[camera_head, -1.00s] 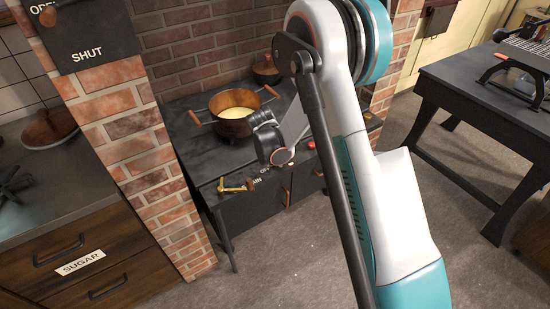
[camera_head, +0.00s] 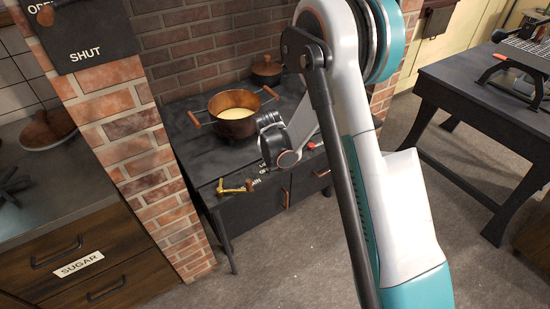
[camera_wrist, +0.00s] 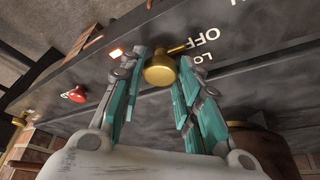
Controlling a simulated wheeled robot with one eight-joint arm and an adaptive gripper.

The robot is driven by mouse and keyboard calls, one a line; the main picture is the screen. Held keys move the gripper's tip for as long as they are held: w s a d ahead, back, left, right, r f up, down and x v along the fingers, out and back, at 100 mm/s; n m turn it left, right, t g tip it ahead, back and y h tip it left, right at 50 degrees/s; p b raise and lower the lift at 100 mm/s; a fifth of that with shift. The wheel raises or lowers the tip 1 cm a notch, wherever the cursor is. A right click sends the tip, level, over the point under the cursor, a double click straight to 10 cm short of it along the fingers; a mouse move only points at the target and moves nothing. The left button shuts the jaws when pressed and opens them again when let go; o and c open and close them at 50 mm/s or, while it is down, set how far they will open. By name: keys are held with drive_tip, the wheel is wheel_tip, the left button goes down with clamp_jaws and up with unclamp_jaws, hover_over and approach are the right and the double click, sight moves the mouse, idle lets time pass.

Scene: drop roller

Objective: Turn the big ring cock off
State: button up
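A brass cock (camera_wrist: 160,72) with a round knob and a short lever (camera_wrist: 182,47) is on the dark stove front in the wrist view. The lever points toward the white lettering OFF, with LO beside it. My gripper (camera_wrist: 160,65) has its two teal-padded fingers apart, one on each side of the knob. I cannot tell whether either finger touches it. In the head view my wrist hides this cock and the fingertips. Another brass cock (camera_head: 235,187) shows on the stove front at left, near partly hidden lettering.
A copper pot (camera_head: 233,125) with pale contents stands on the black stove (camera_head: 190,155), and a lidded pot (camera_head: 267,70) stands behind. A red knob (camera_wrist: 77,93) and a small glowing light (camera_wrist: 115,53) are beside the cock. A brick pillar (camera_head: 150,170) rises at left; a dark table (camera_head: 460,85) stands at right.

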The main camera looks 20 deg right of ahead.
drive_tip(key=o, duration=0.4)
drive_tip(key=shift+c, duration=0.2)
drive_tip(key=v, duration=1.2)
drive_tip(key=shift+w, duration=0.1)
drive_tip(key=shift+r, duration=0.1)
